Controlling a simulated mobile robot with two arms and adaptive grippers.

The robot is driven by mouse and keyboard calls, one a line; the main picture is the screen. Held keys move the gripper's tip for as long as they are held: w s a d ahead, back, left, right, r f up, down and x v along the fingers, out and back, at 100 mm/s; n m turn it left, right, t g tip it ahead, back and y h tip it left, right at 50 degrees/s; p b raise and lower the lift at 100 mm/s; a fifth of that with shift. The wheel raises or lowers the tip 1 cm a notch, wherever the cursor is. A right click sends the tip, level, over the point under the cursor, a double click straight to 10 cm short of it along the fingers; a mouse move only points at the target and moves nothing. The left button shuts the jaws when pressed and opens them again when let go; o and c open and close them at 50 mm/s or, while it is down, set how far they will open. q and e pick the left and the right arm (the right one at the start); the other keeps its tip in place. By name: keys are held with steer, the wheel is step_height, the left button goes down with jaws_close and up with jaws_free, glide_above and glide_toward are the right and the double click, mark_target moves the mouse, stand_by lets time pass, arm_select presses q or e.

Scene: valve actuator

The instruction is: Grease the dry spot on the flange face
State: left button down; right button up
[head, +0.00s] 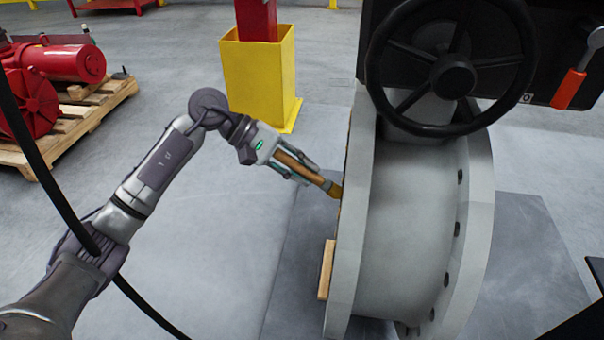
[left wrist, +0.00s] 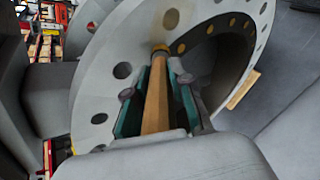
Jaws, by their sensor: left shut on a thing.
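My left gripper (head: 303,171) is shut on the wooden handle of a brush (head: 327,186). The brush points right and slightly down, its amber tip at the left-facing flange face of the large grey valve body (head: 410,235). In the left wrist view the brush handle (left wrist: 156,105) lies between the fingers of my left gripper (left wrist: 155,88). Its tip overlaps the inner part of the grey flange face (left wrist: 105,92), a ring with round holes. I cannot tell whether the tip touches. I cannot pick out the dry spot. My right gripper is not in view.
A black handwheel (head: 452,75) and a red-handled lever (head: 568,88) sit above the valve. A yellow post guard (head: 258,75) stands behind my left arm. Red machinery lies on a wooden pallet (head: 85,115) at left. A wooden block (head: 326,270) lies by the flange.

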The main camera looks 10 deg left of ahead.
arm_select(q)
steer(key=shift+r, duration=0.25)
steer(key=s+b, duration=0.2)
steer(key=s, duration=0.7)
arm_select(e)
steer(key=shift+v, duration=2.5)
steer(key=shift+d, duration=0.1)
